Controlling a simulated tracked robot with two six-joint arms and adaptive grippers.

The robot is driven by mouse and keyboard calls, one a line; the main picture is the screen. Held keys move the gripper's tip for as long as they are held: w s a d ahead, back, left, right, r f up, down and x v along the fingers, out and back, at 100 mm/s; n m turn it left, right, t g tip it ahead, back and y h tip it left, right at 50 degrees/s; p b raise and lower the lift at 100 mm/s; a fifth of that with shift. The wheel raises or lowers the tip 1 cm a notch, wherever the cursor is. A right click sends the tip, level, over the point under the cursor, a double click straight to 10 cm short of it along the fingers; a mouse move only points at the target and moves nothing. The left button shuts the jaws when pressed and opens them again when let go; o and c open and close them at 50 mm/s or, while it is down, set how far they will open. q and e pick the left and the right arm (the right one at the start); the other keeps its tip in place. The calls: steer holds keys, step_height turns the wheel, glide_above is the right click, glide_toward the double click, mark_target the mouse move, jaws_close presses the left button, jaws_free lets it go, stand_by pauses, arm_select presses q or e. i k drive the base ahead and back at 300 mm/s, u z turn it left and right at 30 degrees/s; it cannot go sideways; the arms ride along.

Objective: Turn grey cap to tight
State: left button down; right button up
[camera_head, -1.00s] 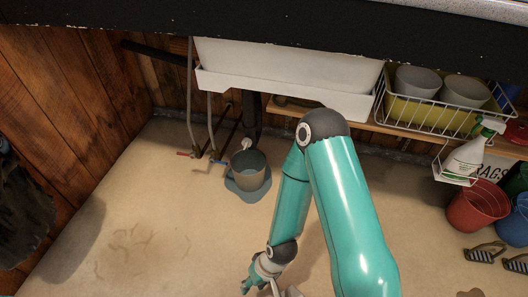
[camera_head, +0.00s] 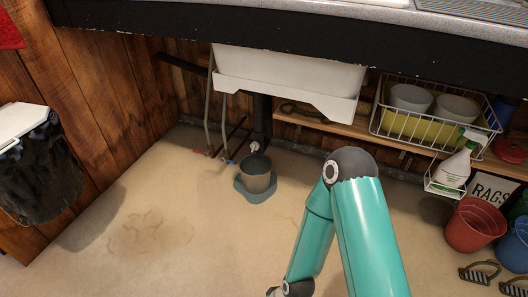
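A small pale grey round cap (camera_head: 255,146) shows at the lower end of the black drain pipe (camera_head: 262,120) under the white sink. It is too small to tell whether it is tight. My other arm and gripper do not show.
Thin hoses and valves with red and blue handles (camera_head: 227,160) hang left of the drain pipe. A wire basket (camera_head: 432,118) with pots sits on the shelf at right. Red (camera_head: 470,226) and blue buckets stand below. The floor at left is clear.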

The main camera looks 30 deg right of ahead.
mark_target(255, 146)
steer(key=u, duration=0.15)
steer(key=i, duration=0.9)
steer(key=z, duration=0.1)
